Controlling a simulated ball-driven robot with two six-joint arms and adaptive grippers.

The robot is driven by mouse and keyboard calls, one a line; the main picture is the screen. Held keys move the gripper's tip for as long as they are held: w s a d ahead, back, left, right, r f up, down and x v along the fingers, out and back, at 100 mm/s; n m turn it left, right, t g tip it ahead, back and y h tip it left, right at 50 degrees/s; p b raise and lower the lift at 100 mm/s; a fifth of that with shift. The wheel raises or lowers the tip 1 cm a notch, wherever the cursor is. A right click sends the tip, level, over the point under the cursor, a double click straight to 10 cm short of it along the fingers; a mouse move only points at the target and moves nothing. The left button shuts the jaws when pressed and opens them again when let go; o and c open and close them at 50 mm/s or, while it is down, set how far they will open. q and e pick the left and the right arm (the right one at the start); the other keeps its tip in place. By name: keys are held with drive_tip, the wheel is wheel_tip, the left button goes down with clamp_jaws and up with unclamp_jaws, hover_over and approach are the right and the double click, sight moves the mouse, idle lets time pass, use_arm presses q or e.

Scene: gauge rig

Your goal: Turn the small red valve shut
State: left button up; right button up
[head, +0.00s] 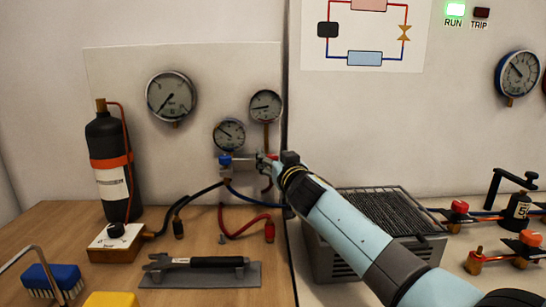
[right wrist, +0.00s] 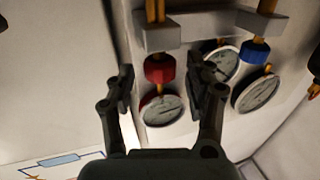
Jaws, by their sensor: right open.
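The small red valve (right wrist: 159,69) is a red knob on a pale manifold block (right wrist: 150,35). The fingers are open, with a visible gap on each side of the knob. In the head view my right gripper (head: 276,162) is at the gauge manifold (head: 240,164) and mostly hides the red knob. My left gripper is out of view.
Several dial gauges surround the manifold, including a large wall gauge (head: 171,96). A black cylinder (head: 112,165) stands left. A tool tray (head: 215,275) and hoses lie on the wooden bench (head: 150,225). A grated grey box (head: 385,215) is below my right arm. Other red-knobbed fittings (head: 460,206) stand right.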

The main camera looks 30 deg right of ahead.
drive_tip(key=shift+w+d, duration=0.15)
drive_tip(key=shift+w, duration=0.65)
clamp_jaws()
drive_tip(key=shift+f, duration=0.1)
